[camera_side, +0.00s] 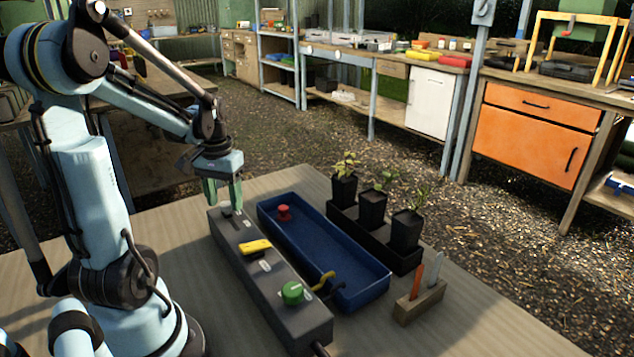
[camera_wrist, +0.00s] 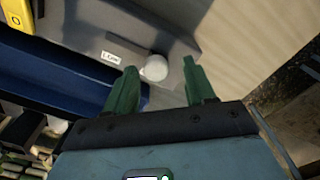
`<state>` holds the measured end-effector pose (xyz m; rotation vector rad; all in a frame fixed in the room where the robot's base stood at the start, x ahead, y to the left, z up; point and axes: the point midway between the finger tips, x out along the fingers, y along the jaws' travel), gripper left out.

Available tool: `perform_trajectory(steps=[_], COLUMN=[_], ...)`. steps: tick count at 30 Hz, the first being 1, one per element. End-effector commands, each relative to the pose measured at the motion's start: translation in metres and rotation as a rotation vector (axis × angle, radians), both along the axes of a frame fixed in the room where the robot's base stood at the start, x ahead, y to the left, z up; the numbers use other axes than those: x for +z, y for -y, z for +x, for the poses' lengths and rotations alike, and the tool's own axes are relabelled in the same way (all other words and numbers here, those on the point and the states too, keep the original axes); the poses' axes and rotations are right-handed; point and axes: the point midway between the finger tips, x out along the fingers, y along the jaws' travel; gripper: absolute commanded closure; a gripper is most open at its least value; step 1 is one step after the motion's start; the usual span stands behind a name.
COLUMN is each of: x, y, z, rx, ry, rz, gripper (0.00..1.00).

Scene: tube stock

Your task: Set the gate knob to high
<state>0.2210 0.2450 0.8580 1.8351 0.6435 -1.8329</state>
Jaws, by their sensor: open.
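A dark grey control box (camera_side: 262,268) lies on the table. In the wrist view, a round white knob (camera_wrist: 155,68) sits on the box (camera_wrist: 115,22) near one end, beside a small white label (camera_wrist: 111,57) whose text is too small to read surely. My gripper (camera_side: 224,202) is over the far end of the box, pointing down. Its green fingers are open and empty; in the wrist view the gripper (camera_wrist: 161,72) has one finger on either side of the white knob, with gaps showing.
The box also carries a yellow control (camera_side: 255,247) and a green knob (camera_side: 292,292). A blue tray (camera_side: 345,262) with a red knob-like piece (camera_side: 284,212) lies alongside. Several potted plants (camera_side: 372,207) stand behind it. A wooden block (camera_side: 419,300) holds upright tools at right.

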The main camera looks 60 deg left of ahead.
Motion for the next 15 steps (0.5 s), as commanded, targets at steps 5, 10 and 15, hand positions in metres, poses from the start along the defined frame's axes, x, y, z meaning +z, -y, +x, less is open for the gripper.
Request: perform_trajectory(steps=[5,10,15], x=[0.006,0.026,0.053], y=[0.001,0.001,0.001], z=[0.0,0.0,0.0], rx=[-0.001,-0.001,0.0], ry=[0.0,0.0,0.0], rz=[-0.001,-0.001,-0.001], gripper=[0.46,0.46,0.46])
